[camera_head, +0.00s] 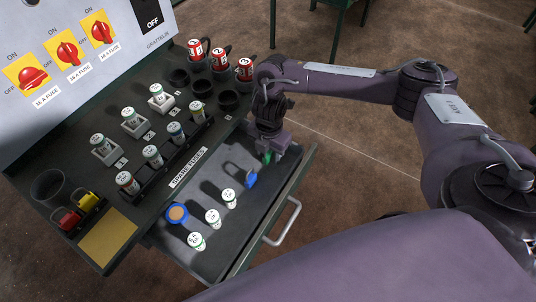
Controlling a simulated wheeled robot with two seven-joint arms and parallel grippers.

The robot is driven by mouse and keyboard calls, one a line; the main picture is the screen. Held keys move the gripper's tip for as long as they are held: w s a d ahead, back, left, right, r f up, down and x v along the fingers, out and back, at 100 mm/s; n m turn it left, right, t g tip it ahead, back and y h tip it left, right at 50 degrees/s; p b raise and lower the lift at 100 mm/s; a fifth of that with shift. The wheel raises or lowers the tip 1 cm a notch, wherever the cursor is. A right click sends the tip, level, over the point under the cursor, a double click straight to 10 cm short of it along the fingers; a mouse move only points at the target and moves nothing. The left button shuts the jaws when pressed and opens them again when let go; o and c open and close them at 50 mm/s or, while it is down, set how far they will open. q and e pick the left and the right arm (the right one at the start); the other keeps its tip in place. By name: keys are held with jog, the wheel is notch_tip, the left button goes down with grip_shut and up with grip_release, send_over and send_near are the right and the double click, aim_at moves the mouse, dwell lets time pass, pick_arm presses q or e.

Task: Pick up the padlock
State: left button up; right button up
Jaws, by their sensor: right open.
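A blue padlock (251,180) with a grey shackle lies in the open drawer (225,262), near its far right end. My right gripper (268,157) points down over the far right corner of the drawer, just beyond and to the right of the padlock. It is open and appears apart from the padlock; a green part shows at its tip. Its exact height above the drawer is hard to tell. My left gripper is not in view.
Several white fuses (213,217) and a blue round item (177,213) lie in the drawer. Above it, a panel shelf holds fuses, black cups and red cylinders (195,50). A red item (66,219) and yellow item (88,201) are at left. The drawer handle (289,222) sticks out.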

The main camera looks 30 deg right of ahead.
jog(key=shift+r, duration=0.1)
grip_shut()
